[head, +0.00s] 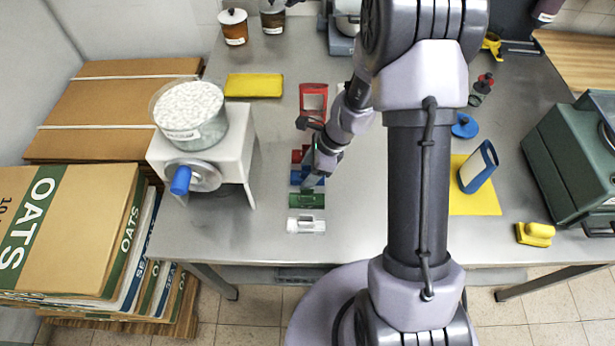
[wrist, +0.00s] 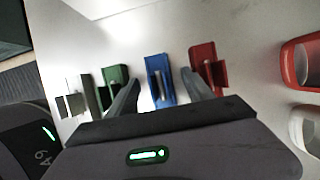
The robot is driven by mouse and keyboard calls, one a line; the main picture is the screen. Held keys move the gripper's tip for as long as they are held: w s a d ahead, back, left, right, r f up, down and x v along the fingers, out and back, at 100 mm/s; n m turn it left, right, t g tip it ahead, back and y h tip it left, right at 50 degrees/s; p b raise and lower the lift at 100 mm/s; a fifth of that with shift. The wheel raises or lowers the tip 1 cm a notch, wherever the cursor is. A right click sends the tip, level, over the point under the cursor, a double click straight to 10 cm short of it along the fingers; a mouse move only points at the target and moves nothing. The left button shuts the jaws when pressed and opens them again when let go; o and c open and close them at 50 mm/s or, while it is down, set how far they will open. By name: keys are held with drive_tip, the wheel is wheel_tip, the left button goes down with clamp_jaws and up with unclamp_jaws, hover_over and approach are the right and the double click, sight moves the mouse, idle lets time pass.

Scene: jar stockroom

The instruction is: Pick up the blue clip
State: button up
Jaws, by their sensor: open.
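The blue clip (wrist: 159,72) lies on the grey metal table in a row of clips, with red on one side and green on the other. In the wrist view it shows between the two fingers of my gripper (wrist: 161,80), which are spread with a gap on each side of it. In the head view my gripper (head: 307,181) is over the blue clip (head: 296,177) and hides part of it. I cannot tell how far the fingertips are above the table. My gripper is open and empty.
The red clip (wrist: 203,62) and green clip (wrist: 115,80) lie close beside the fingers. A white clip (head: 306,225) lies nearest the table's front edge. A white stand with a glass bowl (head: 190,110) is left of my gripper. A red scoop-like piece (head: 313,101) lies behind.

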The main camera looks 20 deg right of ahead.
drive_tip(key=shift+r, duration=0.1)
clamp_jaws()
drive_tip(key=shift+r, duration=0.15)
